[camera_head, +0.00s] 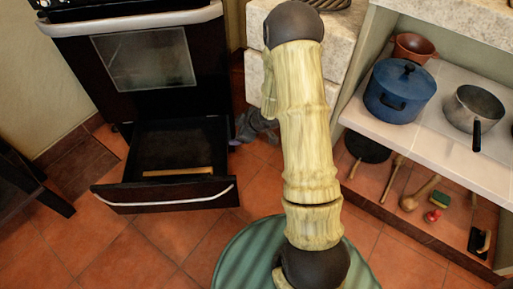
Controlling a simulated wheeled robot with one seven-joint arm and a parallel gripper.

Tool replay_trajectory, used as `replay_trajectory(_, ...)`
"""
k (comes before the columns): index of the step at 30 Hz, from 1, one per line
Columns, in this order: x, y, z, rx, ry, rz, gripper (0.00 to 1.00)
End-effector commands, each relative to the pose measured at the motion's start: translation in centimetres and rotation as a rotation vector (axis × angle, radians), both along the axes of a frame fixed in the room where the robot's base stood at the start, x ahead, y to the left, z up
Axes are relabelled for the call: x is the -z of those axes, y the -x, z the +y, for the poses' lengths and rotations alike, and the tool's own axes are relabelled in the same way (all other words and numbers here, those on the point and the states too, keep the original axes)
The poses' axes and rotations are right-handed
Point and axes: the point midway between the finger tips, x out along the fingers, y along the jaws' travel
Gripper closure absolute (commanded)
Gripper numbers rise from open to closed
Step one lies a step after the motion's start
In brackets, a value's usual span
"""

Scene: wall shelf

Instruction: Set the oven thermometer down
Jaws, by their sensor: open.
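I cannot make out the oven thermometer in this view. My arm rises through the middle of the picture and hides what is behind it. A small dark grey part that looks like my gripper (256,127) shows at the left side of the arm, low by the oven's right side. It is partly hidden behind the arm, and I cannot see whether anything is between its fingers.
The black oven (145,60) stands at left with its bottom drawer (120,196) pulled out. At right, a shelf (430,133) holds a blue pot (398,92), a saucepan (474,108) and a brown pot (412,47). Several utensils lie below. Tiled floor (140,255) is clear in front.

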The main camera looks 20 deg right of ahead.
Motion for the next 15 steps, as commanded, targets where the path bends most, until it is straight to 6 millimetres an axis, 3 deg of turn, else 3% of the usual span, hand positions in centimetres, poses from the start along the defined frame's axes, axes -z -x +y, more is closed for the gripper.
replay_trajectory(1,-1.9,0.3,-0.4,0.059,0.027,0.014,0.24)
replay_trajectory(8,-8.1,4.2,-1.9,0.357,0.091,0.128,0.24)
replay_trajectory(15,-13.4,11.5,-1.5,0.654,0.063,0.277,0.24)
